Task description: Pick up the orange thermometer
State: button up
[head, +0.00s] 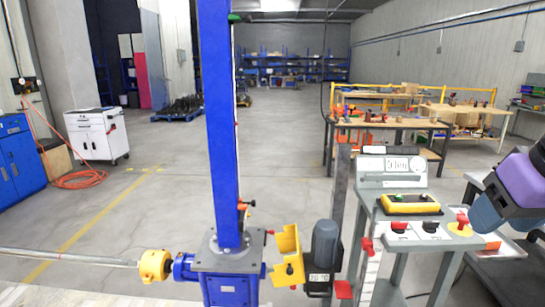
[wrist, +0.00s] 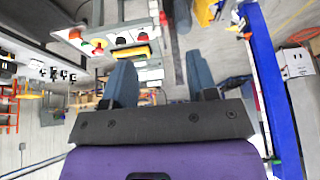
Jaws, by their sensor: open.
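A small orange item (head: 492,242) lies at the right edge of the grey control stand in the head view, just below my gripper's fingers. It is the only orange piece by the stand, but too small to confirm as the thermometer. In the wrist view an orange patch (wrist: 86,47) shows left of the fingers, close to a red round button. My gripper (head: 484,214) is at the right of the head view, above the stand's right side, fingers pointing down-left. In the wrist view my gripper (wrist: 160,78) has its two blue fingers wide apart, with nothing between them.
The control stand (head: 372,184) carries a yellow-and-black box (head: 410,204), push buttons and a red emergency button (head: 462,221). A tall blue screw-jack column (head: 222,120) with a grey motor (head: 324,252) stands left of it. Workbenches (head: 385,126) are behind. Open floor lies at left.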

aim_at(493, 242)
jog(key=k+l+u, duration=0.2)
jog(key=k, duration=0.3)
jog(key=k+l+u, duration=0.25)
jog(key=k, duration=0.3)
jog(key=z, duration=1.1)
jog(key=i+l, duration=0.25)
jog(key=i, duration=0.25)
jog(key=i+l, duration=0.25)
jog(key=i, duration=0.3)
jog(key=i+l, duration=0.25)
jog(key=i, duration=0.25)
jog(key=i+l, duration=0.3)
jog(key=i, duration=0.2)
